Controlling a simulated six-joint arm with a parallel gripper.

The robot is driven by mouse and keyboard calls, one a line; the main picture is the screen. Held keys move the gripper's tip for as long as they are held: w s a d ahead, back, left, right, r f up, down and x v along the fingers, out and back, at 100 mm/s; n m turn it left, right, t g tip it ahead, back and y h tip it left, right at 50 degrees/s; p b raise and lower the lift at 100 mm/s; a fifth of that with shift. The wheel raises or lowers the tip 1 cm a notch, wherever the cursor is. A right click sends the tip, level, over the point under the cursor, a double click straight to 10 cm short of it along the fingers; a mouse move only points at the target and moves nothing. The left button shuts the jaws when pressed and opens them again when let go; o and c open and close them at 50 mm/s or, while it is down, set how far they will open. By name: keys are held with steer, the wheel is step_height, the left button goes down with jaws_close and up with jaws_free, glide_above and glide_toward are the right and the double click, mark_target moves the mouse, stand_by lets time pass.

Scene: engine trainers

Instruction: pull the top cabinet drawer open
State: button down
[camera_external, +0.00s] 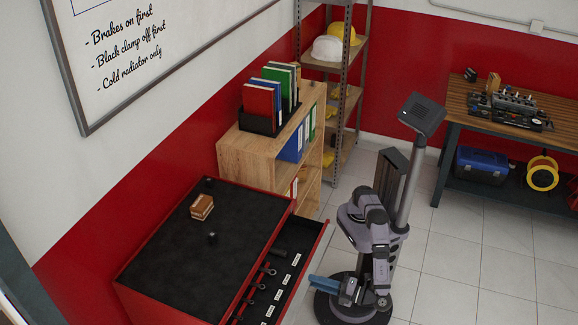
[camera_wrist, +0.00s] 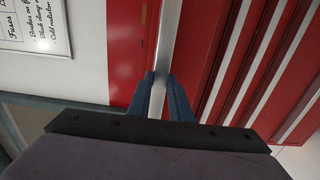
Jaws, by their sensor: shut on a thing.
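The red cabinet (camera_external: 155,305) with a black top stands at the lower left in the external view. Its top drawer (camera_external: 318,247) is pulled out, showing a dark inside with several wrenches and white labels. My gripper (camera_external: 314,281) is at the drawer's front, its blue fingers reaching in from the right. In the wrist view my gripper (camera_wrist: 161,80) is shut on a silver handle bar (camera_wrist: 169,45) on the red drawer front, one finger on each side. More red drawer fronts (camera_wrist: 240,50) with silver bars lie to the right there.
A wooden block (camera_external: 202,207) and a small dark object (camera_external: 212,237) sit on the cabinet top. A wooden shelf (camera_external: 246,151) with binders stands behind. A workbench (camera_external: 458,107) is at the back right. The tiled floor (camera_external: 455,265) right of me is clear.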

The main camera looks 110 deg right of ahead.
steer(key=v, duration=0.7)
steer(key=shift+f, duration=0.25)
steer(key=shift+s, duration=0.1)
steer(key=c, duration=1.7)
jaws_free()
steer(key=shift+r, duration=0.1)
steer(key=shift+r+p, duration=0.2)
steer(key=shift+p, duration=0.15)
